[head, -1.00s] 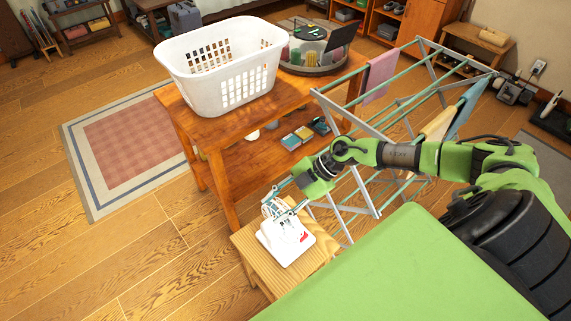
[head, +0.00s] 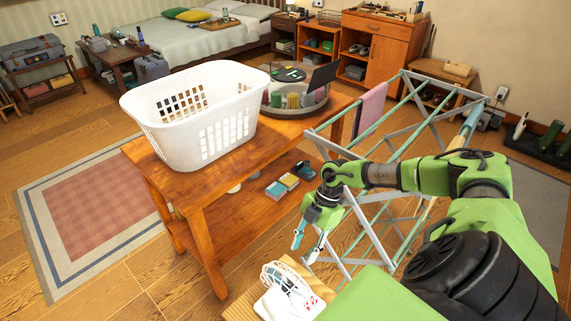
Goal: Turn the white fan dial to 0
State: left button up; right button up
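The white fan (head: 290,297) sits on a small wooden stool (head: 243,306) at the bottom of the head view. Its round wire cage is at the upper left of its white body, and a small red mark shows on the body. The dial is too small to make out, and the fan's lower part is cut off by the frame edge. My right gripper (head: 304,247) hangs above the fan, pointing down, with its two fingers apart and nothing between them. It is clear of the fan. My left gripper is not in view.
A wooden table (head: 204,241) stands behind the stool with a white laundry basket (head: 215,137) and a round tray (head: 308,108) on top. A metal drying rack (head: 374,220) stands close beside my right arm.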

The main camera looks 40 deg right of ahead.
jog(key=p+x, duration=0.1)
jog(key=x, duration=1.3)
jog(key=shift+a, duration=0.1)
jog(key=shift+r, duration=0.1)
jog(key=shift+c, duration=0.4)
grip_shut()
